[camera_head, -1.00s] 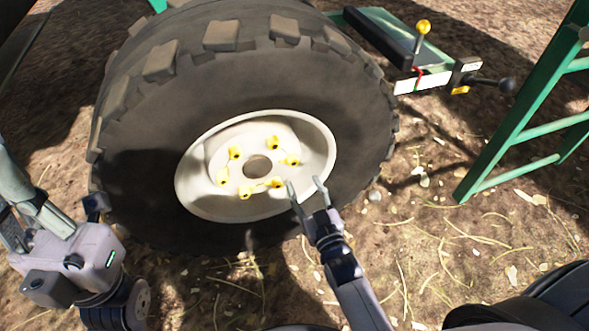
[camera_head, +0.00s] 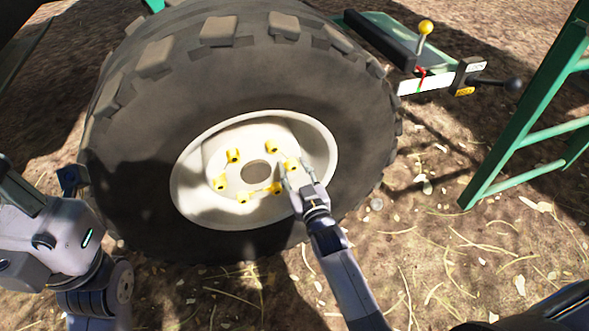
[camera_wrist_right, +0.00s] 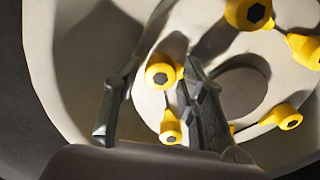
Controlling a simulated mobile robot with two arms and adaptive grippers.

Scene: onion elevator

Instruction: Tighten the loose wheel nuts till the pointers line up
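A large wheel has a cream rim (camera_head: 325,150) with a ring of several yellow nuts with pointers around a dark centre hole. My right gripper (camera_head: 284,168) is at the right side of the ring, close to the right nut (camera_head: 291,163). In the right wrist view, its two fingers (camera_wrist_right: 156,78) are spread, and one yellow nut (camera_wrist_right: 160,74) shows between them, its pointer towards the right finger. I cannot tell if the fingers touch it. Another nut (camera_wrist_right: 290,120) has its pointer to the left. My left arm shows at the left; its gripper is not in view.
The thick black tyre (camera_head: 140,190) surrounds the rim. A green frame with a yellow-knobbed lever (camera_head: 425,28) is behind at the right. A green ladder-like frame (camera_head: 520,120) stands at the far right. Straw-strewn ground (camera_head: 440,240) lies open at the lower right.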

